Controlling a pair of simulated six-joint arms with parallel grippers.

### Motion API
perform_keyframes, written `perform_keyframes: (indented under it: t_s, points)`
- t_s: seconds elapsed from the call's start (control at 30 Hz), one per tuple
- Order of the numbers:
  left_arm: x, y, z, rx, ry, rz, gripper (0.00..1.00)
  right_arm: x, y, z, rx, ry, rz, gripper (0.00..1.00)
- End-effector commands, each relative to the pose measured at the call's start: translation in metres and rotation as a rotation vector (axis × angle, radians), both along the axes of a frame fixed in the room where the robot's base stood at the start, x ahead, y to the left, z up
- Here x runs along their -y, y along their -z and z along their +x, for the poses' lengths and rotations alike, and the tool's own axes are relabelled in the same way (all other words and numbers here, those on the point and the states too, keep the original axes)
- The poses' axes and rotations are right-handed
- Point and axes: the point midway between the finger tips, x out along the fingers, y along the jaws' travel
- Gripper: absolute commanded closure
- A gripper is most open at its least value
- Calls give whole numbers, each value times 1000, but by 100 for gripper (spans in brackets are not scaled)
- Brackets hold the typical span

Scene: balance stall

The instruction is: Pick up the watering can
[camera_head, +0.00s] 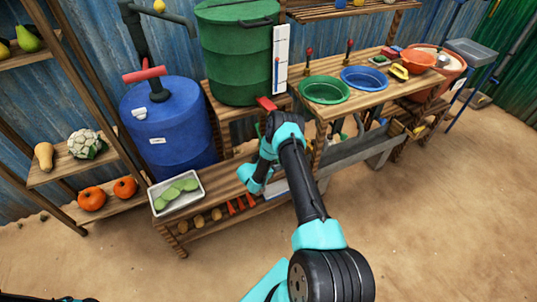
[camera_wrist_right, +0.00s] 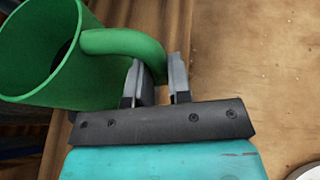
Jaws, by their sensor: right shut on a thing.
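In the right wrist view, the green watering can (camera_wrist_right: 55,75) shows as a round open body at the upper left, with a thick curved handle (camera_wrist_right: 125,42). My right gripper (camera_wrist_right: 160,80) has its two grey fingers on either side of the handle's lower end and is shut on it. In the head view, my right arm reaches down to the low wooden bench and hides the can; the fingertips cannot be made out there. My left gripper is not seen; only a sliver of my left arm shows at the bottom left edge.
A white tray of green pods (camera_head: 177,192) sits on the bench's left end, near a blue barrel (camera_head: 170,130). A green barrel (camera_head: 238,50) stands behind my right arm. A counter with green (camera_head: 325,90) and blue (camera_head: 365,79) basins is to the right. The sandy floor in front is clear.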

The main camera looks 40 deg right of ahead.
Motion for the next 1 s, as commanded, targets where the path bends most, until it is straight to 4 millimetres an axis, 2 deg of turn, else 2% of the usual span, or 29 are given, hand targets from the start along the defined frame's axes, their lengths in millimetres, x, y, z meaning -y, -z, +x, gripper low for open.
perform_keyframes:
  t_s: [0.47,0.63,0.8,1.0]
  points:
    - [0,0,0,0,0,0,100,1,-5,1,3,0,-2,100]
    - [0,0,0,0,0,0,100,1,-17,1,3,-1,-3,100]
    - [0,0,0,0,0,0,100,1,-38,2,4,-1,-4,100]
    - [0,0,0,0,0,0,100,-26,-39,-22,-2,-2,1,100]
